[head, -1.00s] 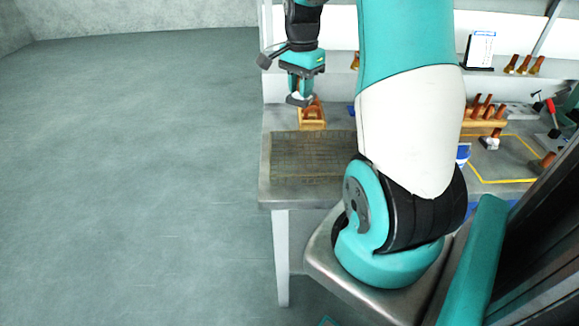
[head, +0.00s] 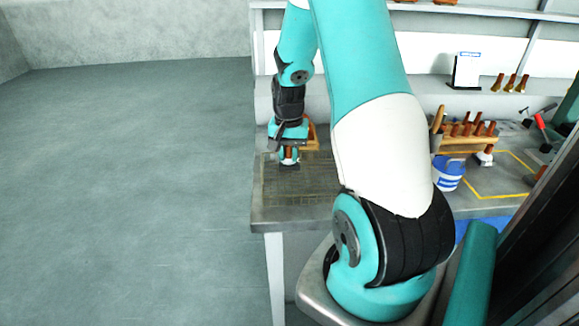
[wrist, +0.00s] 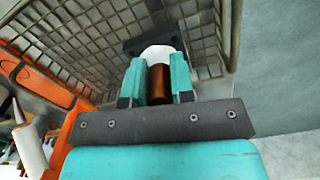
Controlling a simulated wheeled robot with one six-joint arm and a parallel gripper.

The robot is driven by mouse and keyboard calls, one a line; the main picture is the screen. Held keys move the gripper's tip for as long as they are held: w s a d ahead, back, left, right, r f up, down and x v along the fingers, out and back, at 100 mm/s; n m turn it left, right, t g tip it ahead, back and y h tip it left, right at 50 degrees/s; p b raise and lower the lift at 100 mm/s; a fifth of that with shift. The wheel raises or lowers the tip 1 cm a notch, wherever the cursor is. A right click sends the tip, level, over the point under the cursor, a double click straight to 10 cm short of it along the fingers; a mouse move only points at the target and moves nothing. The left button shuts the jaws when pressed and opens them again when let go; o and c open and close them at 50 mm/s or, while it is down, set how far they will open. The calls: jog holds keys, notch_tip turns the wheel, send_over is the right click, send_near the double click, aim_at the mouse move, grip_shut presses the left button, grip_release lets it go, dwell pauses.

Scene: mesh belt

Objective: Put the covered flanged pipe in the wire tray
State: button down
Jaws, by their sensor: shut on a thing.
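The wire tray (head: 322,180) is a shallow mesh tray at the left end of the bench. It also fills the upper left of the wrist view (wrist: 95,45). My gripper (head: 289,160) is over the tray's far left part, pointing down. In the wrist view my gripper (wrist: 158,82) has its teal fingers shut on the covered flanged pipe (wrist: 159,85), a copper-brown cylinder with a white part beyond it. The tray mesh shows behind the pipe. I cannot tell whether the pipe touches the mesh. The fingers and gripper body hide part of it.
A wooden box (head: 311,136) stands just behind the tray and shows orange in the wrist view (wrist: 40,85). A blue and white bucket (head: 448,174) and a wooden rack of tools (head: 468,140) stand to the right. Open floor lies left of the bench.

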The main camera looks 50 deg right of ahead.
aim_at(288, 160)
jog(key=shift+f, duration=2.6)
jog(key=shift+f, duration=0.15)
jog(key=c, duration=1)
grip_release()
